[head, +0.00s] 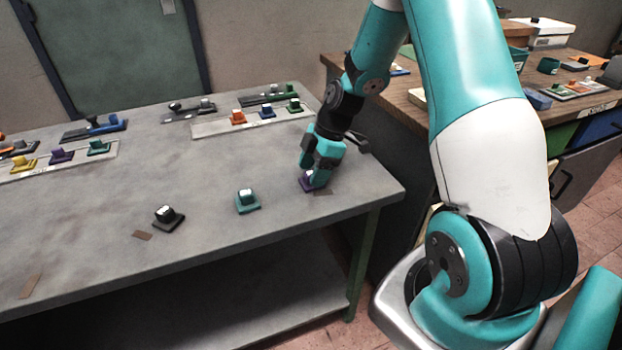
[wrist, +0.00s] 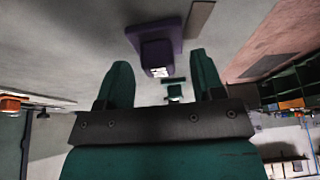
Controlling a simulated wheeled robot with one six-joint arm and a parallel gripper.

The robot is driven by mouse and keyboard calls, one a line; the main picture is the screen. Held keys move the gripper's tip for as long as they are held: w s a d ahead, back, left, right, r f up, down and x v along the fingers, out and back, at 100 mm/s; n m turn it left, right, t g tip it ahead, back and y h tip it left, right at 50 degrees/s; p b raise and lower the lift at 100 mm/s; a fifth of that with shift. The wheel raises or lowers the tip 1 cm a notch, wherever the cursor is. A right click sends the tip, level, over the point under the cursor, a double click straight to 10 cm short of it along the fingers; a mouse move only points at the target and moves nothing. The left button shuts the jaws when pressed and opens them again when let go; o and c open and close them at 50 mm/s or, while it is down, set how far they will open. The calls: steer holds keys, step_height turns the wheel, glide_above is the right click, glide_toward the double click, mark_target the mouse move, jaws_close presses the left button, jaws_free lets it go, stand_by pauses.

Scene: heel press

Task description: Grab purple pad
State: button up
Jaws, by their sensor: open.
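The purple pad (head: 306,183) sits on the grey table near its right end, partly hidden by my gripper in the head view. In the wrist view the purple pad (wrist: 157,45) shows a wide base and a raised block with a white label. My gripper (head: 316,178) is right at the pad in the head view, tilted downward. In the wrist view its two teal fingers (wrist: 160,80) are spread apart, with the pad beyond the tips and roughly between them. Nothing is between the fingers. I cannot tell whether a finger touches the pad.
On the grey table (head: 290,222), a teal pad (head: 247,200) and a dark grey pad (head: 168,218) stand left of the purple one. Racks with coloured pads (head: 238,118) line the back. A wooden bench (head: 395,98) stands to the right. The table's front edge is close.

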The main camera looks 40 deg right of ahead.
steer(key=shift+a+f, duration=0.2)
steer(key=shift+f, duration=0.35)
steer(key=shift+w, duration=0.1)
steer(key=c, duration=0.6)
steer(key=shift+c, duration=0.2)
steer(key=shift+r, duration=0.2)
